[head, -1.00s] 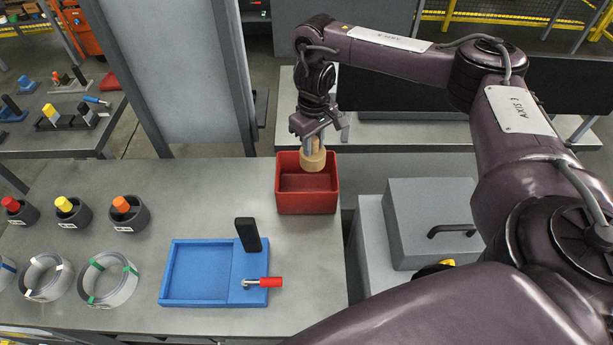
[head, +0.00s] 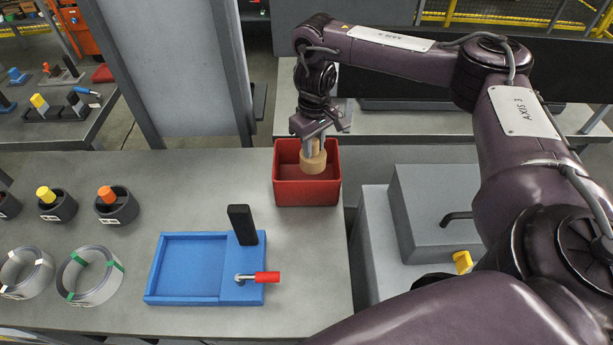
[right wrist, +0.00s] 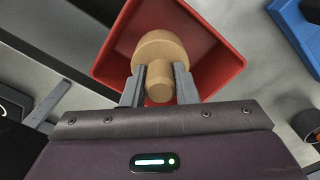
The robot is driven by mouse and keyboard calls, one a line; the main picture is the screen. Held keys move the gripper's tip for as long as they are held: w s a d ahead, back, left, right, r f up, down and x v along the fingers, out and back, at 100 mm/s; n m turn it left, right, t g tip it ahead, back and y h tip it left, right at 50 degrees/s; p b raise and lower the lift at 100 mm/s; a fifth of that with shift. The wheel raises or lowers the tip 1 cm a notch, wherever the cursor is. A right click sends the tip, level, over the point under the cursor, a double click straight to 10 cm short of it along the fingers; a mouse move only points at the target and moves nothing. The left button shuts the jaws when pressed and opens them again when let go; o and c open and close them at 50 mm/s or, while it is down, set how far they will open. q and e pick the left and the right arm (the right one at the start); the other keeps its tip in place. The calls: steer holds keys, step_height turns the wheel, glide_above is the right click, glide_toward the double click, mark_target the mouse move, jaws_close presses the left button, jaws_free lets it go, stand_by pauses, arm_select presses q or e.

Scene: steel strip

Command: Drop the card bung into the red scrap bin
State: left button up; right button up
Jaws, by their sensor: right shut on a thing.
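The card bung (head: 313,160) is a tan stepped cylinder with a thin stem and a wider round end. My right gripper (head: 309,143) is shut on its stem, and the wide end hangs downward over the red scrap bin (head: 306,192). In the right wrist view the bung (right wrist: 158,55) sits between the two grey fingers (right wrist: 159,84), with the open red bin (right wrist: 216,62) around and below it. I cannot tell exactly how far the bung is below the rim. My left gripper is not in view.
A blue fixture (head: 190,268) with a black upright and a red-handled lever stands in front of the bin. Dark cups with yellow and orange plugs (head: 118,205) and strip coils (head: 90,275) lie to the left. Grey blocks (head: 432,215) stand to the right.

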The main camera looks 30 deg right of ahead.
steer(key=o, duration=1.1)
steer(key=shift+c, duration=0.2)
steer(key=shift+r+p, duration=1)
steer(key=shift+r, duration=2.9)
